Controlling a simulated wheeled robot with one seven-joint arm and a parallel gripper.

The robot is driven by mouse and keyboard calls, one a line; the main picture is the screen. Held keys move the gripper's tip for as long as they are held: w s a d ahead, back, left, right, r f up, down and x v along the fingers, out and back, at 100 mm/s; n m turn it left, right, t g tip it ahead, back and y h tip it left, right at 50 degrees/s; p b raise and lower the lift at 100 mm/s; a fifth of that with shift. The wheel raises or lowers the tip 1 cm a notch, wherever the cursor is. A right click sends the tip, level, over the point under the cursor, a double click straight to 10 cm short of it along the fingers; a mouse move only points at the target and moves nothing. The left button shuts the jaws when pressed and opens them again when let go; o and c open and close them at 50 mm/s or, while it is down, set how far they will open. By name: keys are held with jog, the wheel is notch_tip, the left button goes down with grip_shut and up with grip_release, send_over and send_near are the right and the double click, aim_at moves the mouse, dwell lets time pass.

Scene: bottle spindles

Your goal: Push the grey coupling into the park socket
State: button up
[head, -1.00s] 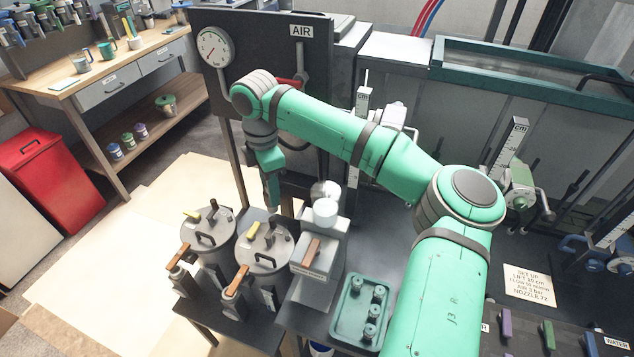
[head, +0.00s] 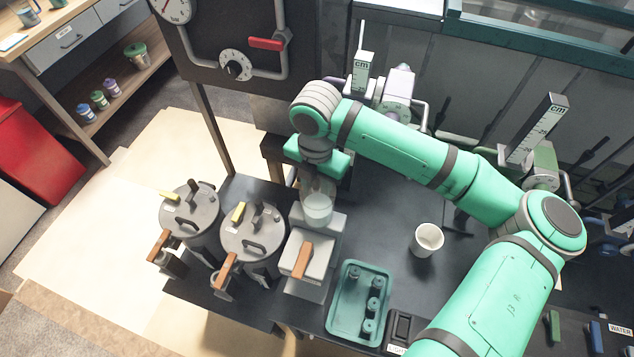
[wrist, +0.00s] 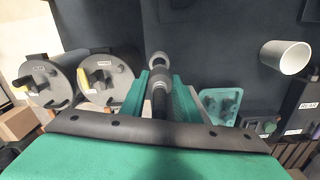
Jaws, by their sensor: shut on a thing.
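My gripper (wrist: 160,88) is shut on a dark grey cylindrical piece (wrist: 159,98), which looks like the grey coupling, between its green fingers in the wrist view. In the head view my gripper (head: 318,165) is above and behind the grey block with a brown handle, beside a translucent round vessel (head: 318,207). The held piece is hidden there by the gripper. I cannot pick out the park socket with certainty in either view.
Two lidded grey pots (head: 252,232) stand left of the grey block (head: 308,262). A green tray (head: 338,325) with several small fittings is in front. A white cup (head: 428,240) stands to the right. A panel with a red lever (head: 266,44) rises behind.

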jog(key=shift+s+a+f, duration=0.1)
jog(key=shift+a+f, duration=0.05)
jog(key=shift+f, duration=1.4)
jog(key=shift+s+f, duration=0.1)
jog(key=shift+f, duration=1.65)
grip_shut()
jog(key=o, duration=1.2)
grip_release()
notch_tip(320, 180, up, 10)
jog(key=shift+r, duration=0.4)
